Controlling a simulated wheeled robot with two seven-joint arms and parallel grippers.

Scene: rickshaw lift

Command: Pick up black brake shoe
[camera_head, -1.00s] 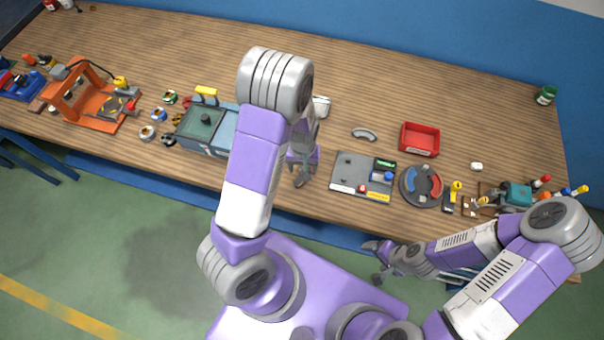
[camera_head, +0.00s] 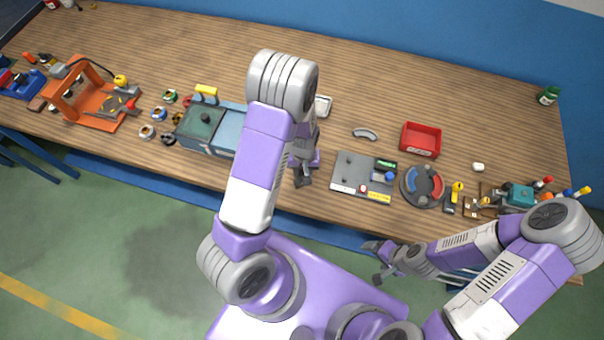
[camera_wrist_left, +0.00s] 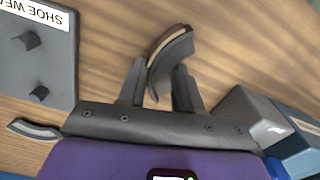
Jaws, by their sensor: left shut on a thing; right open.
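My left gripper (camera_head: 304,172) is over the front part of the workbench, left of the grey gauge plate. In the left wrist view, its two fingers (camera_wrist_left: 160,88) are shut on the black brake shoe (camera_wrist_left: 172,52), a dark curved piece with a tan lining strip. The shoe stands out beyond the fingertips; whether it touches the bench is unclear. In the head view it is mostly hidden by my wrist. My right gripper (camera_head: 376,262) is open and empty in front of the bench edge.
The gauge plate (camera_head: 344,184) lies right of my left gripper. A grey curved shoe (camera_head: 366,134) lies behind it, near a red tray (camera_head: 421,140). A round dish (camera_head: 424,204) is further right. A blue-grey toolbox (camera_head: 196,141) stands left.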

